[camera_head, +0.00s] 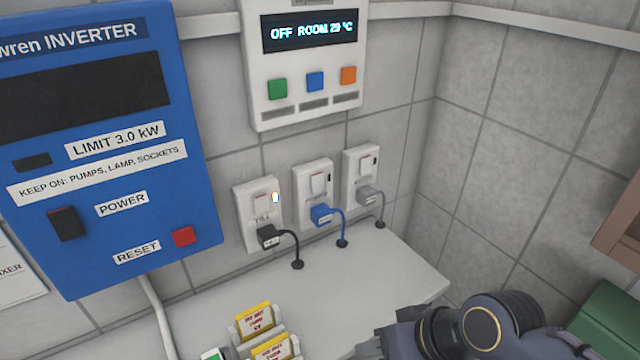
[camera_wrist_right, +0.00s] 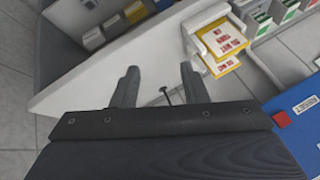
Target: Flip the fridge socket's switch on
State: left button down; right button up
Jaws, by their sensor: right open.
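Three white wall sockets hang in a row in the head view, each with a rocker switch above a plug. The left socket (camera_head: 247,228) has a black plug (camera_head: 269,237) and a lit indicator. The middle socket (camera_head: 306,205) has a blue plug (camera_head: 322,214), and the right socket (camera_head: 352,190) has a grey plug (camera_head: 367,196); their indicators look dark. I cannot read which is the fridge's. My right gripper (camera_head: 372,345) is low, in front of the sockets and apart from them. In the wrist view its fingers (camera_wrist_right: 157,75) are open and empty. My left gripper is out of view.
A blue inverter (camera_head: 185,205) with a power switch and red button is on the wall at left. A display panel (camera_head: 300,105) hangs above the sockets. The white shelf (camera_head: 400,268) carries yellow-and-white packets (camera_head: 253,318) near the front. Tiled wall closes the right side.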

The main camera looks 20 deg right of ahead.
jog(key=w+r+n, duration=0.1)
jog(key=r, duration=0.1)
jog(key=w+d+r+n+p, duration=0.1)
jog(key=w+n, duration=0.1)
jog(key=w+d+r+n, duration=0.1)
jog(key=r, duration=0.1)
jog(key=shift+w+r+n, duration=0.25)
jog(key=shift+r+n, duration=0.05)
jog(key=shift+r, duration=0.05)
jog(key=c, duration=0.7)
jog(key=w+r+n, duration=0.1)
jog(key=w, duration=0.1)
jog(key=w+d+r+n+p, duration=0.1)
jog(key=w+r+n, duration=0.1)
jog(key=w+d+r+n+g+h+p, duration=0.1)
jog(key=w+r+n, duration=0.1)
jog(key=shift+w, duration=0.1)
grip_shut()
jog(key=w+r+n+h+p, duration=0.1)
jog(key=w+r+n, duration=0.2)
jog(key=w+n, duration=0.3)
jog(key=w+r+n+h+p, duration=0.1)
jog(key=w+r+n, duration=0.3)
jog(key=w+n, duration=0.2)
jog(key=shift+w+d+g, duration=0.4)
jog(key=shift+w, duration=0.75)
